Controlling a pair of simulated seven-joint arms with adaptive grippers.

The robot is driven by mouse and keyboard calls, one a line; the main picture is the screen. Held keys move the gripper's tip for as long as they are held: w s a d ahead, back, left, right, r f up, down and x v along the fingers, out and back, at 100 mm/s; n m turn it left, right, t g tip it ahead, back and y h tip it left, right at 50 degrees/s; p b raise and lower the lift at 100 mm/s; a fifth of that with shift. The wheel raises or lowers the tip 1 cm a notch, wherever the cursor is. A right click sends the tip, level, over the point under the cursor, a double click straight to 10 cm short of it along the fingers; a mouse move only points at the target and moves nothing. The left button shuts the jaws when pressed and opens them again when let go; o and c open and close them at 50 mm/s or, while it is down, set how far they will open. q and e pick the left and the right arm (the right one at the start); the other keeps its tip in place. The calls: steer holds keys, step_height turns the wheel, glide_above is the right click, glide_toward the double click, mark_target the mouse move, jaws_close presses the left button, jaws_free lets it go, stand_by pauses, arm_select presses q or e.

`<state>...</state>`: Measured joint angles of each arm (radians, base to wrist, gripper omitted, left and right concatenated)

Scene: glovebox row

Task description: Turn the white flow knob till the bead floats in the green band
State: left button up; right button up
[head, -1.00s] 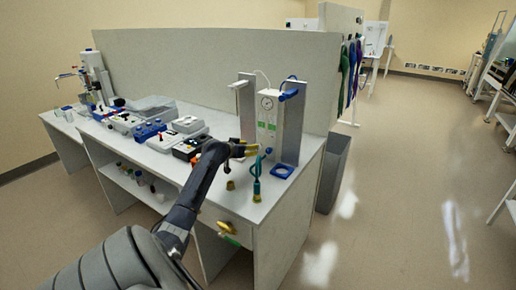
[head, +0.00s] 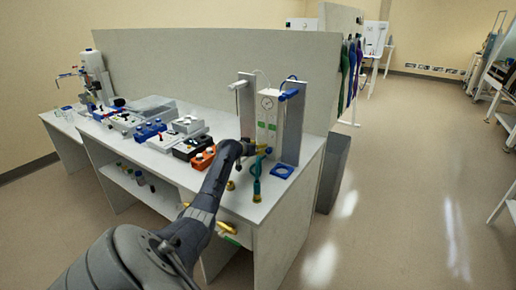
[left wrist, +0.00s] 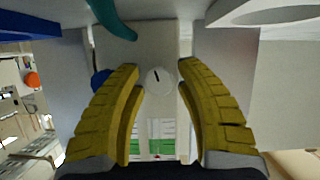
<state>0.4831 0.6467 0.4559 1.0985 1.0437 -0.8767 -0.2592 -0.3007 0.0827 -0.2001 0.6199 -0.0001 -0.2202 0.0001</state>
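The white flow knob (left wrist: 159,80) with a dark pointer line shows in the left wrist view. It is on a white panel with green bands (left wrist: 154,147). In the head view, the panel (head: 268,107) has a round gauge and green bands; my gripper hides the knob there. My left gripper (head: 263,148) is at the panel's lower front. In the left wrist view its yellow fingers (left wrist: 160,68) are open, one on each side of the knob, with visible gaps. My right gripper is out of view.
A blue knob (left wrist: 98,78) lies beside one finger. Several boxes, including an orange one (head: 203,158), stand left on the bench.

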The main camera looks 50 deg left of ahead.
arm_select(q)
steer(key=shift+c, duration=0.4)
jaws_close()
steer(key=n+t+h, duration=0.1)
steer(key=n, duration=0.2)
steer(key=shift+a+h, duration=0.15)
steer(key=shift+h, duration=0.25)
steer(key=shift+n+t+h, duration=0.4)
steer(key=shift+n+h, duration=0.2)
steer(key=shift+n, duration=0.5)
steer(key=shift+o, duration=0.4)
jaws_free()
